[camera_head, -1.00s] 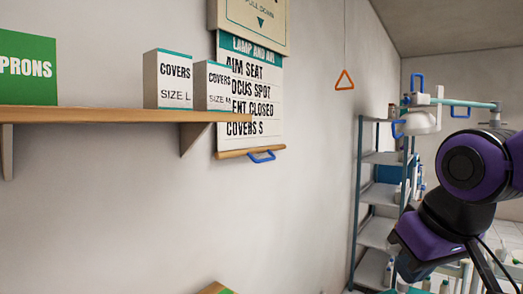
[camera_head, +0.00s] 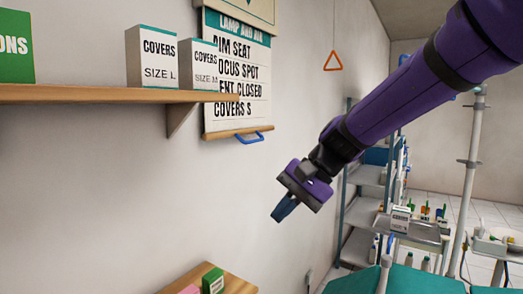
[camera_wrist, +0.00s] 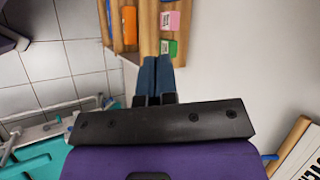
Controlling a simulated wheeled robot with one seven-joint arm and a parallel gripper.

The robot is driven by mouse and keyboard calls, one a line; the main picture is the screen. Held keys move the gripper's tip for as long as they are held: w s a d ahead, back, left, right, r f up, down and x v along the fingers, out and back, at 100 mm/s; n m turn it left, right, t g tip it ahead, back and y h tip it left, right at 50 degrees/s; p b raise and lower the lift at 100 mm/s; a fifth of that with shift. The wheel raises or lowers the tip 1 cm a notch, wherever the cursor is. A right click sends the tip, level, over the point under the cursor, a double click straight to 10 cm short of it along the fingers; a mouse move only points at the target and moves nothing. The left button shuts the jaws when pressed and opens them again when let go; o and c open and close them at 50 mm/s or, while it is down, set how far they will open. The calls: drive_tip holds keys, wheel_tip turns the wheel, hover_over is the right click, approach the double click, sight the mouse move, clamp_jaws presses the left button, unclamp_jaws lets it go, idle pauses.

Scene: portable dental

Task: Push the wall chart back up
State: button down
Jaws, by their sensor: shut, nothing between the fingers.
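The wall chart (camera_head: 236,80) hangs down on the wall at the upper middle of the head view, with lines of text on white and a wooden bar along its bottom. A blue handle (camera_head: 250,138) hangs under that bar. The chart's left part is hidden by boxes on the shelf. My gripper (camera_head: 282,210) is below and to the right of the chart, apart from it, pointing down and left. Its blue fingers are together and empty; they also show in the wrist view (camera_wrist: 157,78). The chart's bar edge (camera_wrist: 292,147) shows at the lower right there.
A wooden shelf (camera_head: 90,95) with a SIZE L box (camera_head: 152,58) and a SIZE M box (camera_head: 199,66) stands left of the chart. A lower wooden shelf (camera_head: 238,284) is below. An orange triangle pull (camera_head: 333,61) hangs to the right. Wall below the chart is clear.

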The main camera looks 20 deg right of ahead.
drive_tip(key=w+m+t+y, duration=0.3)
drive_tip(key=w+m+y, duration=0.55)
drive_tip(key=w, duration=1.15)
drive_tip(key=w+d+f+m+t+h, duration=0.1)
drive_tip(key=w+d+f+m+t, duration=0.2)
drive_tip(key=w+d+m+t, duration=0.45)
drive_tip(key=w+d+f+m+t, duration=0.2)
drive_tip(key=w+d+m+t, duration=0.4)
drive_tip(key=w+d+t, duration=0.15)
drive_tip(key=r+x, duration=0.1)
drive_tip(key=x, duration=1.2)
drive_tip(key=shift+s+d+r, duration=0.25)
drive_tip(key=shift+r, duration=0.2)
drive_tip(key=shift+h, duration=0.25)
